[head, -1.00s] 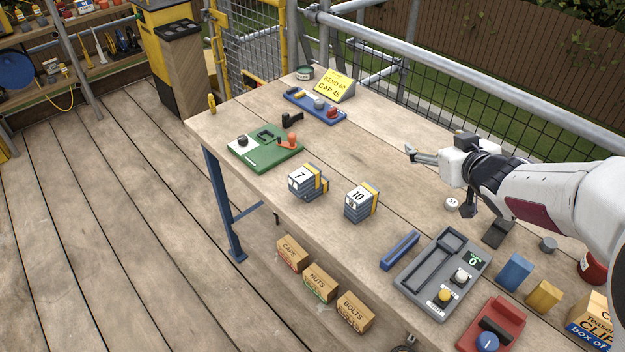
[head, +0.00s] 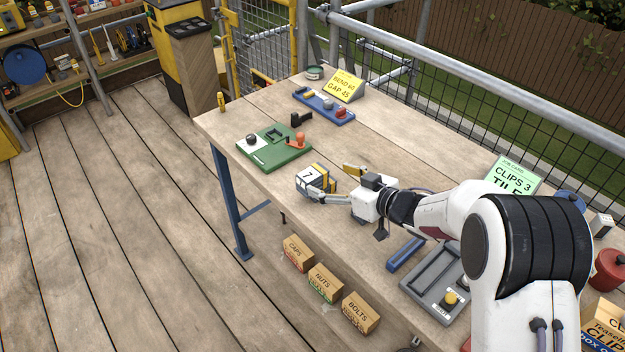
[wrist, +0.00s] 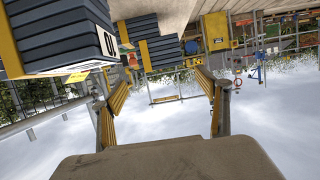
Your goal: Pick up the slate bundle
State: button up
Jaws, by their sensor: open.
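The slate bundle marked 7 (head: 304,180) is a dark grey stack with a yellow band and a white number card, standing on the bench. My gripper (head: 337,182) is open and empty, its fingers pointing left at this bundle from its right side. In the wrist view, which is upside down, this bundle (wrist: 146,48) appears ahead, near the gap between my gripper's fingers (wrist: 160,85). A second slate bundle, banded yellow, looms close at the upper left (wrist: 60,38) with part of its number card showing. My arm hides that second bundle in the head view.
A green board (head: 266,150) with small parts lies beyond the bundle. A blue tray (head: 318,103) and a yellow sign (head: 345,86) stand farther back. A blue bar (head: 405,254) and a grey tray (head: 424,292) lie toward the right. The bench's front edge is close to the bundle.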

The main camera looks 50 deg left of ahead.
aim_at(315, 174)
jog(key=shift+x, duration=1.3)
jog(key=shift+s+x, duration=0.2)
jog(key=shift+x, duration=2.4)
jog(key=shift+f, duration=0.1)
jog(key=c, duration=1.4)
jog(key=shift+c, duration=0.9)
jog(key=shift+r, duration=5.1)
